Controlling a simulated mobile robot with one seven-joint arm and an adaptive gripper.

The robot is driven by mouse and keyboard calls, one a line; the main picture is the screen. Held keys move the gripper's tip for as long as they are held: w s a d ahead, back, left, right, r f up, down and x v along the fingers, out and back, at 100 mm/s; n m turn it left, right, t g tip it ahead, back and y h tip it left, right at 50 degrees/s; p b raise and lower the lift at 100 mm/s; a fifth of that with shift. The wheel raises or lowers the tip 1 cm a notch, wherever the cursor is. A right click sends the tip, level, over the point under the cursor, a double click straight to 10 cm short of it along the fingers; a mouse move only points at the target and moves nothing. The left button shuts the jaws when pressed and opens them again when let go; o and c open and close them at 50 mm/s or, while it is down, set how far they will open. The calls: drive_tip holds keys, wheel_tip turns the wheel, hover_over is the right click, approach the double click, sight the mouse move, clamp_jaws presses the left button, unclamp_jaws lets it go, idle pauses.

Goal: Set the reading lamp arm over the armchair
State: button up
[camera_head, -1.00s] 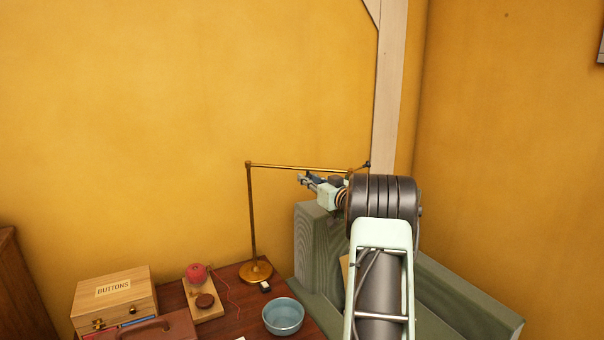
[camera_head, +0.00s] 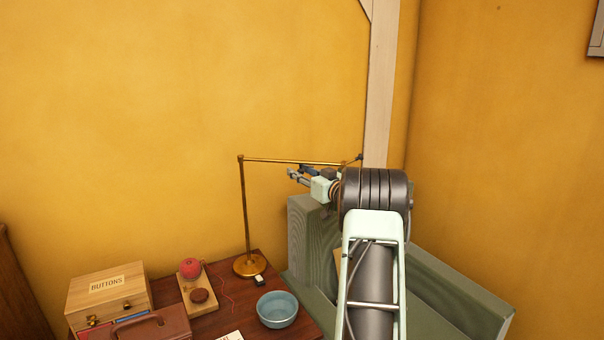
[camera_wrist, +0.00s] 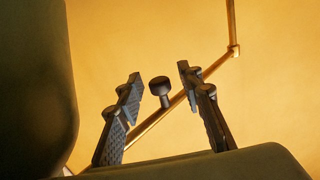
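The brass reading lamp (camera_head: 243,210) stands on the wooden table, with an upright post and a near-level arm (camera_head: 285,160) reaching right. The arm's far end is by my wrist, above the back corner of the green armchair (camera_head: 310,240). My gripper (camera_head: 294,175) is just below the lamp arm, in front of the wall. In the wrist view my gripper (camera_wrist: 158,74) is open, its two fingers either side of a small dark knob (camera_wrist: 160,86) on the brass arm (camera_wrist: 180,100). I see no finger touching the knob. My arm hides much of the armchair.
The table (camera_head: 240,310) holds a blue bowl (camera_head: 278,309), a buttons box (camera_head: 107,293), a brown case (camera_head: 150,326) and a board (camera_head: 199,290) with a red ball. A pale wooden post (camera_head: 380,90) stands behind my arm. The wall above the lamp is clear.

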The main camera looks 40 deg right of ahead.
drive_tip(key=s, duration=1.2)
